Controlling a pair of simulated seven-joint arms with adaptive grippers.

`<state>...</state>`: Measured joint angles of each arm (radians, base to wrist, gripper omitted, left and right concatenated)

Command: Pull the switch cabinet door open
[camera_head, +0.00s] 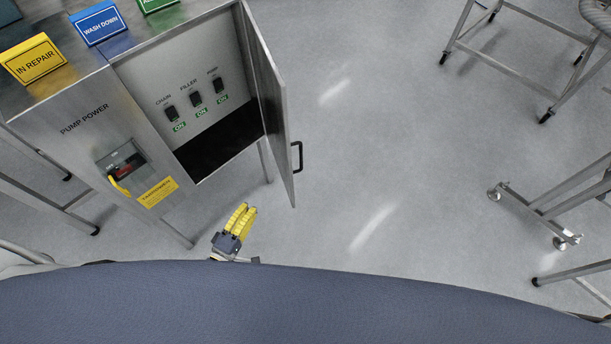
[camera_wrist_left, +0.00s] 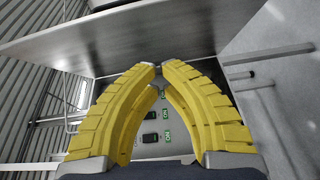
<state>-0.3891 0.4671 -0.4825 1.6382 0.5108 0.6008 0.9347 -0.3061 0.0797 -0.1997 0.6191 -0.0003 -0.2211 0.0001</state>
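The switch cabinet (camera_head: 190,90) stands at upper left in the head view. Its door (camera_head: 268,100) is swung wide open to the right, with a black handle (camera_head: 297,157) on its outer face. Inside, a panel shows switches marked chain (camera_head: 171,113), filler (camera_head: 195,99) and pump, with green ON labels. My left gripper (camera_head: 243,220), with yellow fingers, is below the cabinet, left of the door's lower end and apart from the handle. In the left wrist view its fingertips (camera_wrist_left: 160,68) come together with nothing seen between them, and the switches (camera_wrist_left: 151,138) show behind. My right gripper is not in view.
A red and yellow pump power switch (camera_head: 122,170) is on the cabinet's front. Yellow, blue and green signs (camera_head: 98,22) stand on top. Metal frames (camera_head: 520,65) stand at the right. The floor (camera_head: 400,130) right of the door is clear.

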